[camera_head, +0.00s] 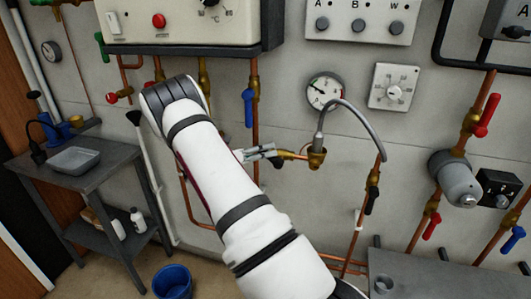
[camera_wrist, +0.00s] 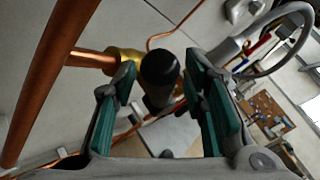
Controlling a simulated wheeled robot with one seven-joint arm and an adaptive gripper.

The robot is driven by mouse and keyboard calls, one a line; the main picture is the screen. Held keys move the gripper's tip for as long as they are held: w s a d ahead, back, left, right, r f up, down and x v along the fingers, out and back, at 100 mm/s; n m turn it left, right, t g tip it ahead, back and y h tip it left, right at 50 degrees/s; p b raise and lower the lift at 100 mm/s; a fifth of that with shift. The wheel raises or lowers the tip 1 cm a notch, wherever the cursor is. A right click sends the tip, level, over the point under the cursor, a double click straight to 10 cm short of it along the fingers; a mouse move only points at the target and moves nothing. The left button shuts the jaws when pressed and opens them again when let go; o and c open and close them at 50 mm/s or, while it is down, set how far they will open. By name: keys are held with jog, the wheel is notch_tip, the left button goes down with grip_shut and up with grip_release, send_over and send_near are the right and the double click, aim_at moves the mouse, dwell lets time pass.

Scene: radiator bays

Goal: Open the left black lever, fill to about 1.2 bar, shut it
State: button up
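My gripper (camera_head: 268,154) is at the left end of the brass fitting (camera_head: 291,155) below the gauge. In the wrist view my gripper (camera_wrist: 162,88) is open, its green pads on either side of the left black lever (camera_wrist: 159,72). A gap shows between lever and pads. A second black lever (camera_head: 372,201) is on the pipe to the right. The round gauge (camera_head: 325,91) is in plain view, but its scale is too small to read.
A grey hose (camera_head: 364,119) loops from the brass cup fitting (camera_head: 317,156) to the right pipe, close to my gripper. A blue lever (camera_head: 249,108) hangs just above left. Copper pipes (camera_wrist: 50,70) run close by. A grey cabinet (camera_head: 430,277) stands at lower right.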

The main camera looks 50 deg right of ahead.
aim_at(279, 159)
grip_shut()
jog(key=shift+r, duration=0.1)
jog(key=shift+s+d+r+m+t+y+p, duration=0.15)
jog(key=shift+s+r+m+t+y+p, duration=0.35)
jog(key=shift+m+y+p, duration=0.3)
jog(key=shift+s+d+r+m+t+y+p, duration=0.2)
jog(key=shift+s+r+m+t+y+p, duration=0.4)
jog(key=shift+y+p, duration=0.25)
jog(key=t+p, duration=0.1)
jog(key=s+m+y+p, duration=0.1)
jog(key=p, duration=0.1)
jog(key=shift+s+d+r+m+t+y, duration=0.15)
jog(key=shift+d+m+t+y, duration=0.15)
jog(key=shift+t, duration=0.1)
jog(key=shift+s+d+m+t+y+p, duration=0.25)
jog(key=shift+s+m+t+y+p, duration=0.25)
jog(key=shift+t+p, duration=0.45)
grip_release()
